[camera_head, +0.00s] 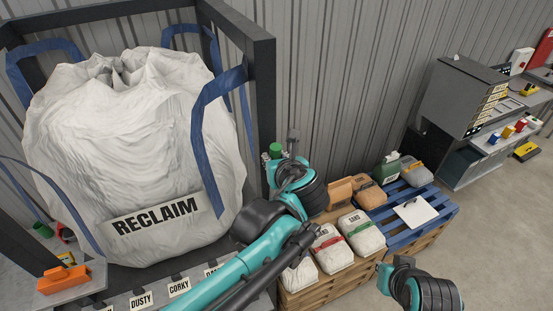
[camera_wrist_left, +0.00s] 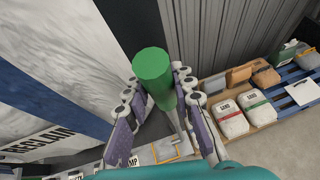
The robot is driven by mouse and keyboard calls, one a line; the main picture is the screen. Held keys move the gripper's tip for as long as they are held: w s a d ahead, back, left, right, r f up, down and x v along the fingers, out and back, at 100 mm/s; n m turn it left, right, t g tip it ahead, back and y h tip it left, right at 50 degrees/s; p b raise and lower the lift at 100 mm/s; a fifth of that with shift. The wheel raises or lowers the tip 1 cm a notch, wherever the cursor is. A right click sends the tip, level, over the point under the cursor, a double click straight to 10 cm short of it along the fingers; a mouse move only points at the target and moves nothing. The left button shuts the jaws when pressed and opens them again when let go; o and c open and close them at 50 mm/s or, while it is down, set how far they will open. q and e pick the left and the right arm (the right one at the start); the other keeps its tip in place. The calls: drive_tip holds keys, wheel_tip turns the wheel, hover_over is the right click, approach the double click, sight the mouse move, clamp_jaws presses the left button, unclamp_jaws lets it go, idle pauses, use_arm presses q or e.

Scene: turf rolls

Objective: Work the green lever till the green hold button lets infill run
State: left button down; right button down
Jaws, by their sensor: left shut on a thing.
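The green lever's knob (camera_wrist_left: 153,66) stands between the fingers of my left gripper (camera_wrist_left: 156,84) in the left wrist view. A grey shaft runs down from the knob. The gripper is shut on the lever, with a finger on each side. In the head view the green knob (camera_head: 275,150) shows beside the dark frame post, just above my teal wrist, which hides the fingers. A small green piece (camera_head: 42,230) sits at the far left beside a red one; I cannot tell whether it is the hold button. My right gripper is not in view; only part of its arm shows at the bottom right.
A large white RECLAIM bag (camera_head: 140,150) hangs in a dark frame (camera_head: 262,90) on the left. Wooden pallets (camera_head: 310,290) and a blue pallet (camera_head: 440,212) hold sacks on the right. A grey bench cabinet (camera_head: 455,95) stands at the back right. Concrete floor (camera_head: 500,240) is open at the right.

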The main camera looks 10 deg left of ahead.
use_arm(q)
drive_tip(key=c, duration=1.3)
unclamp_jaws()
drive_tip(key=shift+o, duration=0.2)
drive_tip(key=v, duration=1.2)
